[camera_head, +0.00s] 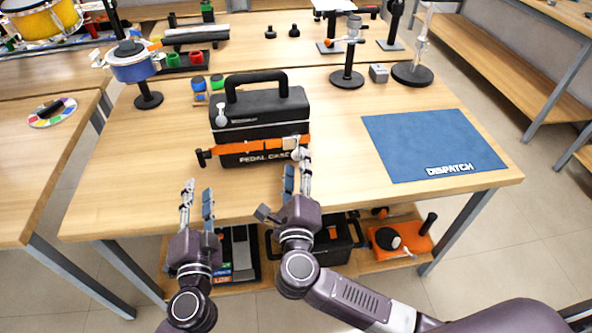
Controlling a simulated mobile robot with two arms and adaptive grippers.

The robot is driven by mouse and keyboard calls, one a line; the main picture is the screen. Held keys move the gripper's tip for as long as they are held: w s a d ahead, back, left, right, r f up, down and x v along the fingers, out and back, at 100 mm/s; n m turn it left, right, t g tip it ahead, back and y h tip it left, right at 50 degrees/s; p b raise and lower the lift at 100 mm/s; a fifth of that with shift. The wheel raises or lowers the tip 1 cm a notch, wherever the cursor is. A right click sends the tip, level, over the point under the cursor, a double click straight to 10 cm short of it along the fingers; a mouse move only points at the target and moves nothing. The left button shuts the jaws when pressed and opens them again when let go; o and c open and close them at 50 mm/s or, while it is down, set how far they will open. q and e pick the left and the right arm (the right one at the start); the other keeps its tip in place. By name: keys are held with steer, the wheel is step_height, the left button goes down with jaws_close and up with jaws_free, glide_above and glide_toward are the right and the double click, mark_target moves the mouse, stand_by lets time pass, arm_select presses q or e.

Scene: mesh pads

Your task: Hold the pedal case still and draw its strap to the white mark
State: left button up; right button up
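The black pedal case (258,112) stands upright on the wooden table, with its handle on top and its lettered front facing me. An orange strap (245,147) runs across its front, with a black grip (204,157) sticking out at the left end. A small pale patch (290,142) shows near the strap's right end; I cannot tell whether it is the white mark. My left gripper (197,192) is open and empty, in front of and left of the case. My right gripper (297,166) is open, its fingertips close to the strap's right end; contact is unclear.
A blue DISPATCH mat (433,144) lies clear at the right. A blue pot on a stand (131,68) is behind left, and black-based stands (347,77) are behind right. A lower shelf (375,262) holds dark cases and tools.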

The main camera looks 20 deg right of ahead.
steer(key=x, duration=0.6)
steer(key=shift+c, duration=0.2)
jaws_close()
steer(key=c, duration=0.9)
jaws_free()
jaws_close()
